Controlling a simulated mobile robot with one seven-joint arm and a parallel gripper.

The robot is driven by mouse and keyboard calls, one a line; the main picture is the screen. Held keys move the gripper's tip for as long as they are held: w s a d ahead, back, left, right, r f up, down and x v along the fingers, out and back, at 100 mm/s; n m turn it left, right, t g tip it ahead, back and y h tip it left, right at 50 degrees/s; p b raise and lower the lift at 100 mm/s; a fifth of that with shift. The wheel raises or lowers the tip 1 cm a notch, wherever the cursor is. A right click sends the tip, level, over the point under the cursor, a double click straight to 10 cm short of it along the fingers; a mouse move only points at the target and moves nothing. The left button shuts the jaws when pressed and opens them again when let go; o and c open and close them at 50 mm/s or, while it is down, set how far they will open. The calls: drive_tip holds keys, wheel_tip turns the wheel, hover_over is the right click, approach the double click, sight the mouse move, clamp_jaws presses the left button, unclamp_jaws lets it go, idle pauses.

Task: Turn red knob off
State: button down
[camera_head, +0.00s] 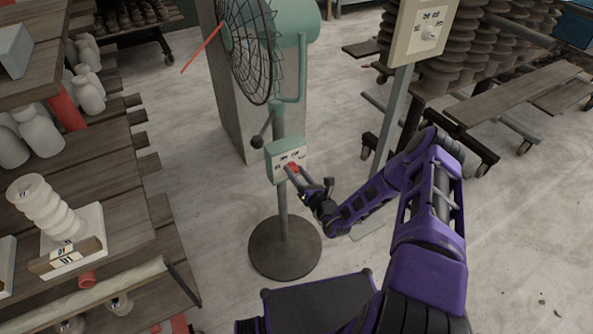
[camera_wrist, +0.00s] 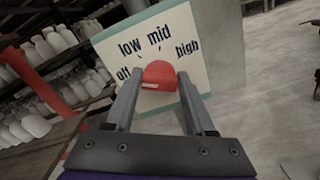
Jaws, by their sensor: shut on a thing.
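The red knob (camera_wrist: 158,76) sits on a pale control panel (camera_wrist: 125,60) with the labels off, low, mid and high around it. In the head view the red knob (camera_head: 292,168) is on the front of the green control box (camera_head: 272,160) on the fan's pole. My gripper (camera_wrist: 157,84) has its two fingers on either side of the knob, shut on it. In the head view my gripper (camera_head: 297,176) reaches the box from the lower right. A pale mark shows on the knob's lower face; I cannot tell which label the knob points to.
The fan (camera_head: 247,45) with its wire cage stands above the box, on a round dark base (camera_head: 285,248). A wooden shelf (camera_head: 100,185) with white pottery stands at the left. Another panel on a post (camera_head: 420,30) stands at the upper right. The floor at the right is mostly clear.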

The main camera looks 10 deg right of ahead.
drive_tip(key=shift+n, duration=0.7)
drive_tip(key=shift+c, duration=1.2)
unclamp_jaws()
drive_tip(key=shift+s, duration=0.1)
drive_tip(key=p+v, duration=0.1)
drive_tip(key=v, duration=1.6)
drive_tip(key=shift+s, duration=0.15)
